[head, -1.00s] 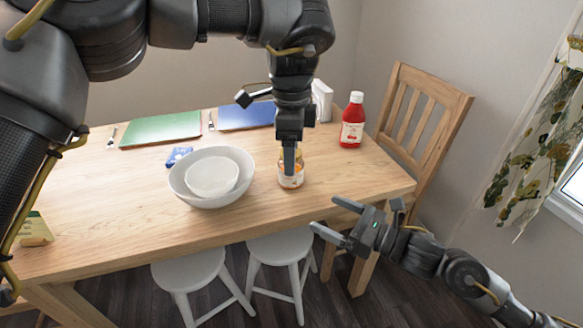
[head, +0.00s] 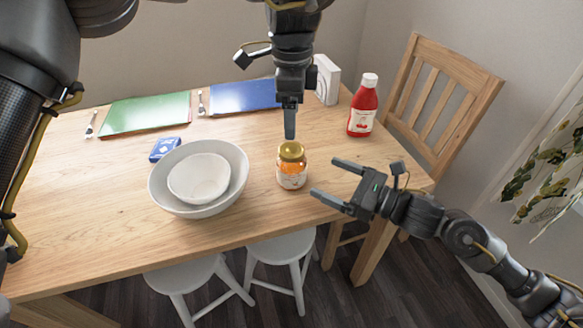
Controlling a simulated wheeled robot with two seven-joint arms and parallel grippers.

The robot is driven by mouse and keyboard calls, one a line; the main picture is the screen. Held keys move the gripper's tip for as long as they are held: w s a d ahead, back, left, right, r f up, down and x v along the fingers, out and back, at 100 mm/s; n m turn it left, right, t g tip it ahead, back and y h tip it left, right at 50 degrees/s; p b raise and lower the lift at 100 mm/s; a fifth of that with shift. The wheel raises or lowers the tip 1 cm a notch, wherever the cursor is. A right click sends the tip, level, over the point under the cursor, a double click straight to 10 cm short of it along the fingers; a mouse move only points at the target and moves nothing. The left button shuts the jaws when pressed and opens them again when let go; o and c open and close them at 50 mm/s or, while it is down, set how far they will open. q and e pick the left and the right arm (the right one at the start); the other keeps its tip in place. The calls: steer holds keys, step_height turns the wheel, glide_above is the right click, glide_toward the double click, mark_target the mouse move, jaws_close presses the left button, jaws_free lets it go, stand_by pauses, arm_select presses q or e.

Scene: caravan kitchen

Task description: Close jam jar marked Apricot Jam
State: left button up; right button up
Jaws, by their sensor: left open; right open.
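The jam jar (head: 291,170) stands upright on the wooden table, right of the bowls. It holds orange jam, has a pale label too small to read, and a gold lid (head: 291,150) sits on its top. I cannot tell how tightly the lid sits. My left gripper (head: 289,130) points down just above the lid, open and seen edge-on, with a small gap to it. My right gripper (head: 325,178) is open and empty, to the right of the jar near the table's front edge, its fingers pointing left.
A large white bowl (head: 238,188) with a smaller bowl (head: 199,177) inside stands left of the jar. A red bottle (head: 363,106) and a white holder (head: 328,80) stand behind right. A blue packet (head: 164,148) lies behind the bowls. A wooden chair (head: 443,97) stands at right.

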mark_target(291, 162)
arm_select(q)
steer(key=shift+w, duration=0.1)
arm_select(e)
steer(key=shift+w+a, duration=0.2)
steer(key=x, duration=1)
steer(key=shift+w+a, duration=0.1)
steer(key=shift+a, duration=0.05)
